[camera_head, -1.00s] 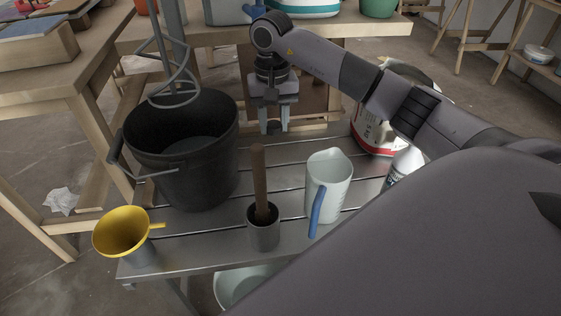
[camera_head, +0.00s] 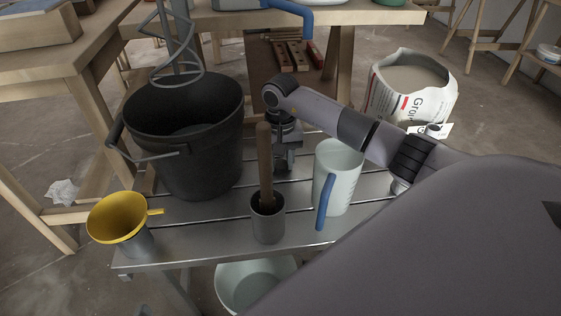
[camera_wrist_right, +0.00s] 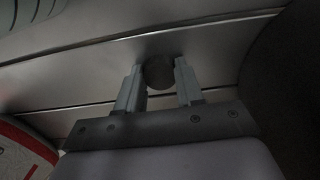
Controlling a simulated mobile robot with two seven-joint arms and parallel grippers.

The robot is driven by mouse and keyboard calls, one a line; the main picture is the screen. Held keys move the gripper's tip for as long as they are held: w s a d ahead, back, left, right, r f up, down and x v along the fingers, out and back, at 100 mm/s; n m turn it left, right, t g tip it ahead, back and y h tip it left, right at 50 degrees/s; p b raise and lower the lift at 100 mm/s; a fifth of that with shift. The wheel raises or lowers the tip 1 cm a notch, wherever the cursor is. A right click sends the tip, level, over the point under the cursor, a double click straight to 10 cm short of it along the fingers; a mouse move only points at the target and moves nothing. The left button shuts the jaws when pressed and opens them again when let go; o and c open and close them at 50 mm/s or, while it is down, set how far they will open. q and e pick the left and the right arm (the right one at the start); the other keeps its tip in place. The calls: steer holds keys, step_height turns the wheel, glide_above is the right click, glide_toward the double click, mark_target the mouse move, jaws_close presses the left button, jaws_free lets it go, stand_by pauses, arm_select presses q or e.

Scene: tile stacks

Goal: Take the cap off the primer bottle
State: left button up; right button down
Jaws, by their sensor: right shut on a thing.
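My right gripper (camera_head: 283,163) is low over the metal bench top, between the black bucket and the white jug. It is shut on a small dark round cap, which shows between the fingertips in the right wrist view (camera_wrist_right: 159,73). I cannot tell whether the cap touches the bench. The primer bottle (camera_head: 400,185) is at the bench's right side; only a white lower part shows clearly below my right arm, which hides much of it. The cap is well apart from the bottle. My left gripper is not in view.
On the metal bench (camera_head: 190,235) are the black bucket (camera_head: 205,160), a grey cup (camera_head: 267,224) with a wooden-handled tool, the jug (camera_head: 340,180) and a yellow funnel (camera_head: 117,218). A grout bag (camera_head: 385,98) stands behind. The gripper has little room around it.

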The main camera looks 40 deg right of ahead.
mark_target(280, 164)
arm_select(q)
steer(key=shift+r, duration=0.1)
arm_select(e)
steer(key=shift+r, duration=0.1)
steer(key=c, duration=1.1)
jaws_free()
steer(key=o, duration=0.4)
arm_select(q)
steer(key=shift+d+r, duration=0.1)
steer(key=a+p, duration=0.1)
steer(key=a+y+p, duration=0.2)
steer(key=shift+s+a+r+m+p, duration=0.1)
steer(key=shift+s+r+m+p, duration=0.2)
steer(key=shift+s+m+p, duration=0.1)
arm_select(e)
step_height(280, 164, up, 12)
steer(key=shift+r, duration=0.1)
